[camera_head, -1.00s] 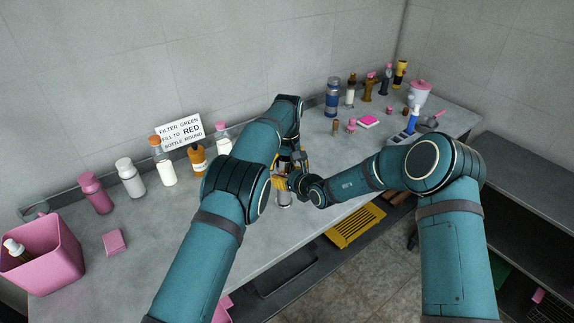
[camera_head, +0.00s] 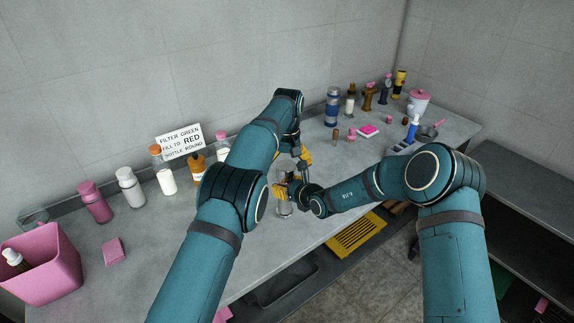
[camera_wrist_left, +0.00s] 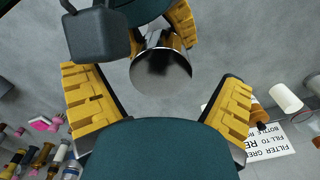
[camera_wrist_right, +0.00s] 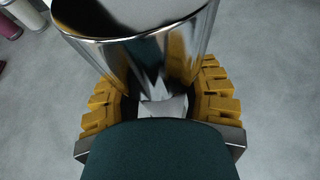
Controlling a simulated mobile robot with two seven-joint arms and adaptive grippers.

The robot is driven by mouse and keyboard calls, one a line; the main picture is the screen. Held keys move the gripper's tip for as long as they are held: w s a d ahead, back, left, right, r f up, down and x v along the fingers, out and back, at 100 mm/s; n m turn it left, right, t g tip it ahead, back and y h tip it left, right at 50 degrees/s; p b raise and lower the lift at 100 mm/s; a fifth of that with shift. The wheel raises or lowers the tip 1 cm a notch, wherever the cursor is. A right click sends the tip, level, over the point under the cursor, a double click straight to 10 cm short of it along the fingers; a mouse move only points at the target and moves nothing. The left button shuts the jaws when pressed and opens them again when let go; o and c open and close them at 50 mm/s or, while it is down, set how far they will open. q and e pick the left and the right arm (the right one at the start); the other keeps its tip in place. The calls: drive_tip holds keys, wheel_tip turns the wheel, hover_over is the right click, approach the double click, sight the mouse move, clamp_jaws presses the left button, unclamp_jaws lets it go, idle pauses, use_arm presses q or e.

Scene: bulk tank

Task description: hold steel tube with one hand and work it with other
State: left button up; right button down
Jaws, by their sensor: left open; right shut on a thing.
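The steel tube (camera_head: 285,207) is a shiny metal cylinder over the front part of the counter. My right gripper (camera_head: 283,190) is shut around it. In the right wrist view the tube (camera_wrist_right: 150,50) stands between both yellow fingers, its wide end toward the top. My left gripper (camera_head: 304,156) is open and empty, a little above and behind the tube. In the left wrist view the tube's round, dark reflecting end (camera_wrist_left: 160,72) shows between the spread fingers, apart from them. My left arm partly hides the counter behind the tube.
Behind my left arm stand several bottles, including an amber one (camera_head: 197,168), and a sign (camera_head: 180,141). A pink bin (camera_head: 45,265) is at the left.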

use_arm(q)
drive_tip(key=shift+w+a+r+n, duration=0.15)
drive_tip(key=shift+r+n, duration=0.1)
drive_tip(key=shift+r, duration=0.3)
drive_tip(key=shift+w+d+r+n, duration=0.15)
drive_tip(key=shift+r+n, duration=0.1)
drive_tip(key=shift+r, duration=0.3)
drive_tip(key=shift+s+r+n, duration=0.25)
drive_tip(key=shift+r+n, duration=0.15)
drive_tip(key=shift+r, duration=0.55)
drive_tip(key=shift+w+d+f, duration=0.1)
drive_tip(key=shift+f, duration=0.8)
drive_tip(key=shift+a+f, duration=0.2)
drive_tip(key=shift+f, duration=2.9)
drive_tip(key=c, duration=1.2)
drive_tip(key=shift+m, duration=1.5)
drive_tip(key=shift+r, duration=0.1)
